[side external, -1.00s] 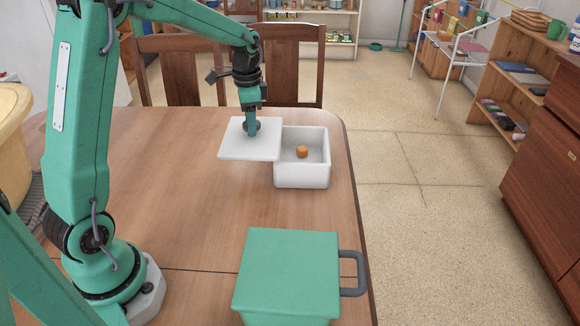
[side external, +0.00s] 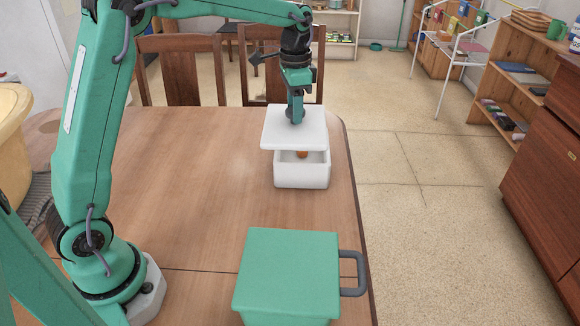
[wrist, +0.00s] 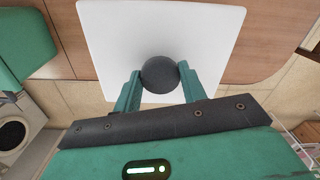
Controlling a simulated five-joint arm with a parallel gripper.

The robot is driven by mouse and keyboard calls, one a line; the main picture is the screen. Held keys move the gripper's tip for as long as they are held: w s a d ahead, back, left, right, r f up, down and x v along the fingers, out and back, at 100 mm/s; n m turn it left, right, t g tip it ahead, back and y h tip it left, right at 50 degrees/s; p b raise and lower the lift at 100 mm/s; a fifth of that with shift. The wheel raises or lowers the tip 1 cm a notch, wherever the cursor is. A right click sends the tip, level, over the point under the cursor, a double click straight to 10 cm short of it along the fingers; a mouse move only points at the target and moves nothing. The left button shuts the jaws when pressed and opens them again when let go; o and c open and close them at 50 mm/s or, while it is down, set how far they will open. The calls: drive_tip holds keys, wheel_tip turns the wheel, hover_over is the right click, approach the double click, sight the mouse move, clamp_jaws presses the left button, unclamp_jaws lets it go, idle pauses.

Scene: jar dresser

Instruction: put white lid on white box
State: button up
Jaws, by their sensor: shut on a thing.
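The white lid (side external: 294,135) is a flat square plate with a round dark knob. My gripper (side external: 295,118) is shut on the knob and holds the lid level. In the side view the lid is above the white box (side external: 302,176), slightly left of it, with a gap at the front. An orange cube (side external: 303,154) shows inside the box through that gap. In the wrist view my gripper (wrist: 160,82) has its fingers on either side of the dark knob (wrist: 160,74), and the white lid (wrist: 112,40) hides the box.
A green box with a grey handle (side external: 288,272) stands at the front of the wooden table (side external: 190,190). A yellow basin (side external: 12,125) is at the left edge. Wooden chairs (side external: 180,70) stand behind the table. The table's middle is clear.

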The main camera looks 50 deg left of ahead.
sight(303, 121)
drive_tip(key=d+r, duration=0.1)
drive_tip(key=d, duration=0.1)
drive_tip(key=w+d+r, duration=0.1)
drive_tip(key=d, duration=0.1)
drive_tip(key=d+r, duration=0.1)
drive_tip(key=d, duration=0.2)
drive_tip(key=shift+w+r, duration=0.2)
drive_tip(key=shift+r, duration=0.15)
drive_tip(key=w+a+f, duration=0.1)
drive_tip(key=a+f, duration=0.1)
drive_tip(key=a, duration=0.1)
drive_tip(key=w+a+f, duration=0.2)
drive_tip(key=a, duration=0.2)
drive_tip(key=w+a+f, duration=0.2)
drive_tip(key=a+f, duration=0.1)
drive_tip(key=shift+a, duration=0.35)
drive_tip(key=shift+f, duration=2)
drive_tip(key=shift+f, duration=0.6)
drive_tip(key=o, duration=1.2)
drive_tip(key=shift+r, duration=0.15)
wheel_tip(303, 121, up, 13)
drive_tip(key=shift+f, duration=0.15)
